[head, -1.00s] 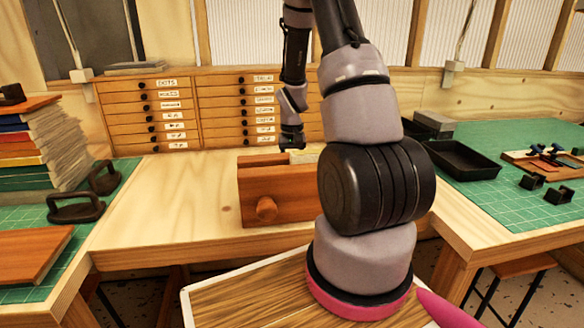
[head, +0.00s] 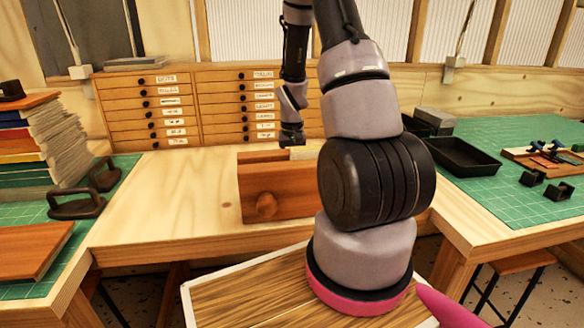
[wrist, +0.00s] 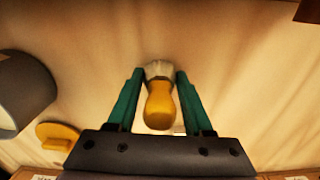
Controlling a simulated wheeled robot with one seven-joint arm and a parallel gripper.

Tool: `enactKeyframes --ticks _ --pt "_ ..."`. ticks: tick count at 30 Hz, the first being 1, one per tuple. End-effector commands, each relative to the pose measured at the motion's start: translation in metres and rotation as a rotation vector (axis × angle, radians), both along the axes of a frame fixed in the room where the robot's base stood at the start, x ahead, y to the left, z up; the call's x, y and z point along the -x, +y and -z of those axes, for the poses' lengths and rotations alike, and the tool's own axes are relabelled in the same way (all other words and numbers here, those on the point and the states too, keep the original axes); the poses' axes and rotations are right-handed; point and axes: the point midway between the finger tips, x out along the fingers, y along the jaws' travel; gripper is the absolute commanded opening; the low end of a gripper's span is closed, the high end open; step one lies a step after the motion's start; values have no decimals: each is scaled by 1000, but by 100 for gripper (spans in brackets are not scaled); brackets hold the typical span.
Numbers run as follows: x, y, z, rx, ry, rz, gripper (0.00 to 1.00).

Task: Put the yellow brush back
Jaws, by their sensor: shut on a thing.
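The yellow brush (wrist: 160,105) shows in the wrist view, with a rounded yellow handle toward the camera and a pale bristle end away from it. My gripper (wrist: 160,73) has its two teal fingers on either side of the brush and is shut on it. In the head view my gripper (head: 291,138) is small and dark, above the bench behind a wooden block with a round knob (head: 250,190). The brush cannot be made out in the head view.
In the wrist view a dark grey cylinder (wrist: 25,90) and a yellow rounded piece (wrist: 58,135) lie to the left. In the head view small labelled drawers (head: 165,105) stand behind. A black tray (head: 460,158) is right. The bench left of the block is clear.

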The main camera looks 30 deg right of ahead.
Motion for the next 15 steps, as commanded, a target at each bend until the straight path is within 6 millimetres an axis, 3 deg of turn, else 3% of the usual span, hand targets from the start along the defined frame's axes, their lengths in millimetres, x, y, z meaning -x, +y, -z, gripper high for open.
enactKeyframes --ticks 15 --pt "0 0 6 0 1 1 0"
